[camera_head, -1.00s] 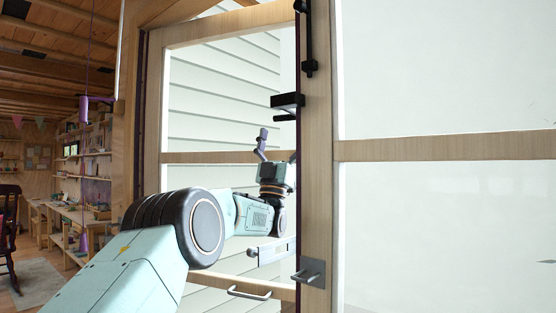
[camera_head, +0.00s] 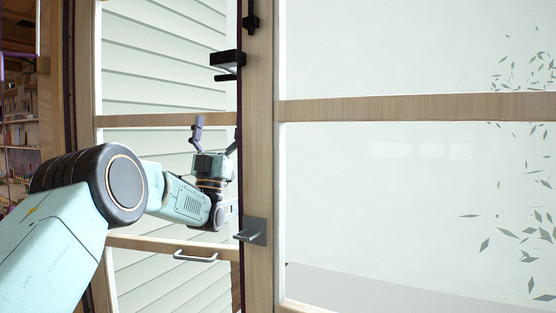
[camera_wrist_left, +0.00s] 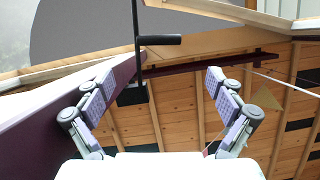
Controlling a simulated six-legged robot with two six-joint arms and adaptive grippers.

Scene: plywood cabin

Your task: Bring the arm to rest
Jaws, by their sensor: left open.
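My left arm comes in from the left of the head view, its elbow bent and its forearm reaching across the doorway. My left gripper (camera_head: 216,130) is at the far end with its fingers pointing up. It stands beside the wooden door edge, which seems to hide part of it. In the left wrist view my left gripper (camera_wrist_left: 160,82) has its two padded fingers wide apart with nothing held between them. A dark rod with a side bar (camera_wrist_left: 158,40) shows beyond the fingers. My right gripper is not in view.
A wood-framed glazed door (camera_head: 258,170) with a metal lever handle (camera_head: 250,235) stands right of my gripper. Another wooden frame with a pull handle (camera_head: 195,256) is behind my forearm. A black closer (camera_head: 226,60) is above the gripper. Shelves (camera_head: 18,125) stand far left.

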